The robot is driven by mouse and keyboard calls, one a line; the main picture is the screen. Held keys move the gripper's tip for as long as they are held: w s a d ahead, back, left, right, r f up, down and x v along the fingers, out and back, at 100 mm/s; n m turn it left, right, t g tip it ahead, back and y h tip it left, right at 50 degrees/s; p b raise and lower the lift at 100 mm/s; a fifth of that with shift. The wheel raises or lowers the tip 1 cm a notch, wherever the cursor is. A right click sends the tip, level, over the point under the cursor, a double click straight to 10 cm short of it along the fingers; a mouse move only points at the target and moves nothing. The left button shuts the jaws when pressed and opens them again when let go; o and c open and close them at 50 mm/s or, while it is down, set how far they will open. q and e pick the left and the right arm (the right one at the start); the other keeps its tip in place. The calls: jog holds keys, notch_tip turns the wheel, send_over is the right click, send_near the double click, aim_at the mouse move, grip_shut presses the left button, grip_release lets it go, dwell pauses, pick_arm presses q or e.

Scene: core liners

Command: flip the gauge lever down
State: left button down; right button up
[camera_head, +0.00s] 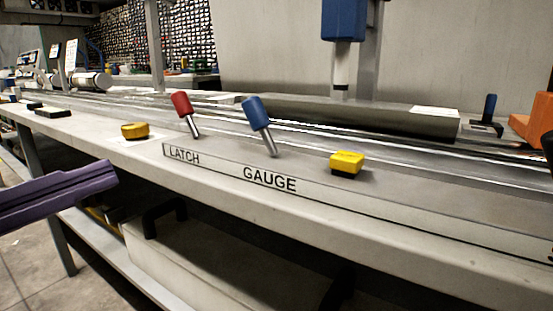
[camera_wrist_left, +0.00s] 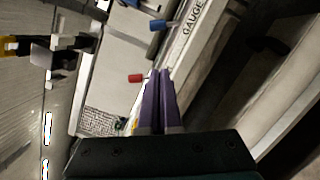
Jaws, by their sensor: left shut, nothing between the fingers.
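The gauge lever (camera_head: 258,114) has a blue handle on a metal stem and stands up behind the GAUGE label (camera_head: 270,181), tilted with its top to the left. Its blue handle also shows in the left wrist view (camera_wrist_left: 158,25). The latch lever (camera_head: 182,105), with a red handle, stands to its left, also tilted left; its handle shows in the left wrist view (camera_wrist_left: 135,78). My left gripper (camera_head: 112,175), with purple fingers, is at the left, in front of the bench and apart from both levers. Its fingers are shut and empty (camera_wrist_left: 159,73). My right gripper is not seen.
Yellow blocks sit on the bench left of the latch lever (camera_head: 134,131) and right of the gauge lever (camera_head: 347,163). A long grey cylinder (camera_head: 340,115) lies behind the levers. A blue-topped column (camera_head: 343,20) stands above it. The bench's front edge (camera_head: 300,222) is clear.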

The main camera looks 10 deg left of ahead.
aim_at(259, 124)
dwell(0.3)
pick_arm(q)
jog(key=x, duration=0.4)
jog(key=p+x, duration=0.1)
jog(key=x, duration=0.3)
jog(key=s+d+r+x, duration=0.1)
jog(key=x, duration=0.3)
jog(key=shift+d+r+p, duration=0.1)
jog(key=shift+p, duration=0.3)
jog(key=shift+w+d+r, duration=0.2)
jog(key=shift+w+d, duration=0.05)
jog(key=shift+d, duration=0.35)
